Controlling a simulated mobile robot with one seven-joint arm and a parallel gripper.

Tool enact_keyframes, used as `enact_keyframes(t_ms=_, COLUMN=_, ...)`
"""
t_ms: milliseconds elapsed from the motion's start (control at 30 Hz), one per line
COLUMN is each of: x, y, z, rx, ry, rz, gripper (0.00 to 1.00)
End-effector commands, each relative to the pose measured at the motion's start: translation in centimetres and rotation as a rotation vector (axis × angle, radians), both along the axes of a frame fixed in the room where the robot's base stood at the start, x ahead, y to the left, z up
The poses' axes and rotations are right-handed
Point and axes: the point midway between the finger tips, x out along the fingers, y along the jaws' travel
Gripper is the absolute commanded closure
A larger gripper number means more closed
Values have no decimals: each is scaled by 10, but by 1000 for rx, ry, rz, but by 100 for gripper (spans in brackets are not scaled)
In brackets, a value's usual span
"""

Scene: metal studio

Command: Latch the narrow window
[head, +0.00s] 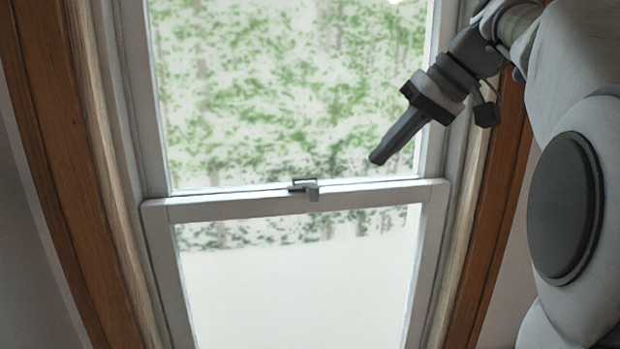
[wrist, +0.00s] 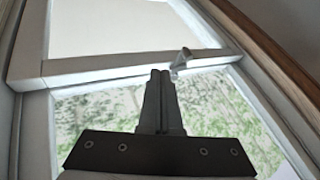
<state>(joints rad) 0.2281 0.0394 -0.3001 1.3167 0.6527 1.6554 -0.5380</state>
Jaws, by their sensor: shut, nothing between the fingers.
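The narrow window has a white frame with an upper and a lower sash that meet at a white rail (head: 230,205). A small grey metal latch (head: 306,187) sits on the middle of that rail. The latch also shows in the wrist view (wrist: 181,60), just beyond and right of the fingertips. A short part of it hangs down over the rail's front. Whether it is engaged I cannot tell. My gripper (head: 377,158) is shut and empty, above and to the right of the latch in the head view, and apart from it. My gripper's fingers (wrist: 160,74) are together in the wrist view.
Brown wooden trim (head: 72,150) runs down the left side of the window, with matching trim (head: 497,215) on the right. The glass panes (head: 290,290) show green foliage and a pale area outside. The space in front of the window left of my gripper is clear.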

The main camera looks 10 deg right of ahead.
Motion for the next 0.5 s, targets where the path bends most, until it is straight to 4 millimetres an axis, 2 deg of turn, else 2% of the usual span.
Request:
enact_keyframes(t_ms=100, x=10, y=14, z=-23, rx=3, ry=4, rz=3, gripper=100)
enact_keyframes(t_ms=300, x=25, y=33, z=-55, rx=0, ry=4, rz=2, gripper=100)
enact_keyframes(t_ms=500, x=24, y=62, z=-51, rx=-1, ry=0, rz=2, gripper=100)
